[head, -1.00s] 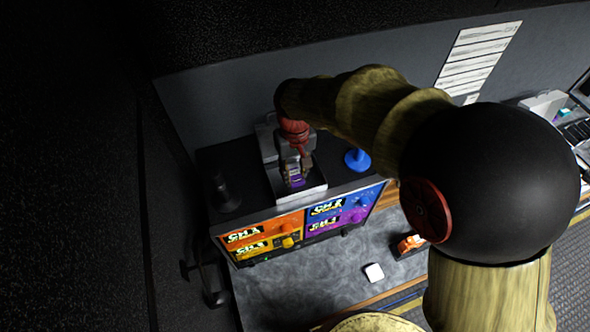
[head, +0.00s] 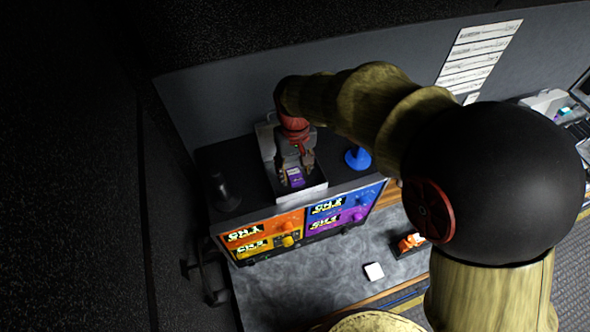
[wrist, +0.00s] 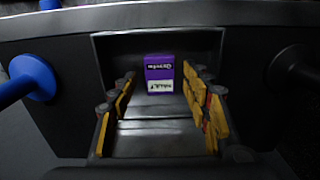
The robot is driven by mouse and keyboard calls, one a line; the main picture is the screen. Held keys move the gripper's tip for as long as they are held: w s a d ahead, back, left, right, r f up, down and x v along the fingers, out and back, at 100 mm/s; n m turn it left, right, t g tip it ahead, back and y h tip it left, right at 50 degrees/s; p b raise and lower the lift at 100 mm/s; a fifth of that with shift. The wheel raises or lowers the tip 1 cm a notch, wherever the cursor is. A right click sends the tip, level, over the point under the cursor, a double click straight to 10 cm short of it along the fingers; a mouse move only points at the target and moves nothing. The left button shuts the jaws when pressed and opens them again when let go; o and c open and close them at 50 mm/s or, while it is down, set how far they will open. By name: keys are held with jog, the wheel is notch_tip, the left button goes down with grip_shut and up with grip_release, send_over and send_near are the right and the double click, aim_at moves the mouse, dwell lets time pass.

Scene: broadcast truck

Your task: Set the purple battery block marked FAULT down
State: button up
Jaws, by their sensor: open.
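The purple battery block (wrist: 160,75) stands inside a grey open-fronted tray or bay (wrist: 160,142), against its back part, with its printed face showing upside down in the wrist view. It also shows in the head view (head: 296,177), below my gripper (head: 297,163). In the wrist view my gripper (wrist: 161,108) is open, with its yellow-padded fingers spread on both sides of the block and a gap on each side. The fingers appear clear of the block. The tray (head: 314,192) sits on top of the dark channel rack.
A blue knobbed post (head: 357,158) stands right of the tray and a black one (head: 224,192) stands left. The rack front has coloured channel panels (head: 262,238). A white block (head: 374,271) and an orange item (head: 410,243) lie on the grey worktop (head: 300,290).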

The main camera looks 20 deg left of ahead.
aim_at(295, 175)
notch_tip(295, 175, up, 12)
jog(key=b, duration=0.1)
jog(key=shift+f+b, duration=0.15)
jog(key=shift+b, duration=0.15)
jog(key=d+r+m+t, duration=0.15)
jog(key=d+r, duration=0.35)
jog(key=d, duration=0.7)
jog(key=s+d+m+t, duration=0.2)
jog(key=s+d, duration=0.4)
jog(key=d, duration=0.6)
jog(key=s+d+m+t, duration=0.2)
jog(key=s+d+m, duration=0.2)
jog(key=s+d, duration=0.3)
jog(key=d, duration=0.5)
jog(key=shift+s, duration=0.2)
jog(key=shift+m, duration=0.25)
